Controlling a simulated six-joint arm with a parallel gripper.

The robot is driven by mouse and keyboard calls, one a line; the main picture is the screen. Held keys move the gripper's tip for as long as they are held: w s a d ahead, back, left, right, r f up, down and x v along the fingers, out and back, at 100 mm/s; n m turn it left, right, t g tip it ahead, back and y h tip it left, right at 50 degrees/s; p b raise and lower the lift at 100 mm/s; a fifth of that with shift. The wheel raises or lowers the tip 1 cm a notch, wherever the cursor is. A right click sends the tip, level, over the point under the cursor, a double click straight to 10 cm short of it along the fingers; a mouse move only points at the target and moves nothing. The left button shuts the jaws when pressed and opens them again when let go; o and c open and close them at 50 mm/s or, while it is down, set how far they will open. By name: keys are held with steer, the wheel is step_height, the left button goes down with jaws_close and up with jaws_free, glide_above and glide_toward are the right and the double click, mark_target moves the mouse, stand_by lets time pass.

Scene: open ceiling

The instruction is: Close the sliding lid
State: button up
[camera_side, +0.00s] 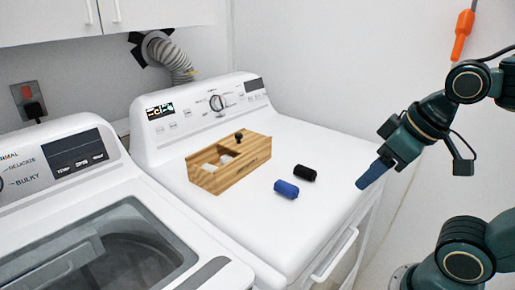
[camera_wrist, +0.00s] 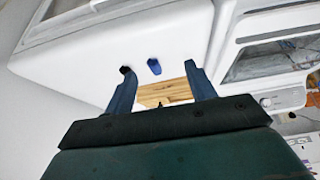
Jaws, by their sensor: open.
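A wooden box (camera_side: 232,172) with a sliding lid (camera_side: 247,148) stands on the white dryer top. The lid has a dark knob (camera_side: 239,137) and sits toward the right end, leaving an opening (camera_side: 212,165) at the left with something pale inside. In the wrist view part of the wooden box (camera_wrist: 166,93) shows between the fingers, its lower part hidden by my gripper. My gripper (camera_side: 365,183) is at the right edge of the dryer, apart from the box. In the wrist view my gripper (camera_wrist: 160,80) has its two blue fingers spread, with nothing held.
A blue cylinder (camera_side: 286,189) and a black cylinder (camera_side: 305,173) lie on the dryer top (camera_side: 330,215) between box and gripper. The dryer's raised control panel (camera_side: 205,105) stands behind the box. A washer (camera_side: 100,230) is at left. The front of the dryer top is clear.

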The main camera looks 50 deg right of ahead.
steer(key=shift+w+r, duration=0.25)
steer(key=c, duration=0.7)
steer(key=shift+y, duration=0.8)
steer(key=w+r, duration=0.2)
steer(key=w, duration=0.2)
steer(key=w+a+r, duration=0.1)
steer(key=w+r, duration=0.2)
steer(key=w, duration=0.1)
steer(key=w+r, duration=0.2)
steer(key=w, duration=0.2)
steer(key=shift+a+r, duration=0.25)
steer(key=shift+r, duration=0.05)
jaws_close()
steer(key=w+d+y, duration=0.1)
steer(key=w+d, duration=0.2)
steer(key=w, duration=0.4)
steer(key=w+d+r+y, duration=0.1)
steer(key=w+d, duration=0.3)
steer(key=w, duration=0.3)
steer(key=w+d+y, duration=0.1)
steer(key=w+d, duration=0.2)
steer(key=w, duration=0.4)
steer(key=w+d+f, duration=0.3)
steer(key=d+f, duration=0.4)
steer(key=d, duration=0.3)
steer(key=shift+w+d+f+g, duration=0.2)
steer(key=shift+w+d+g, duration=0.1)
steer(key=shift+g, duration=0.1)
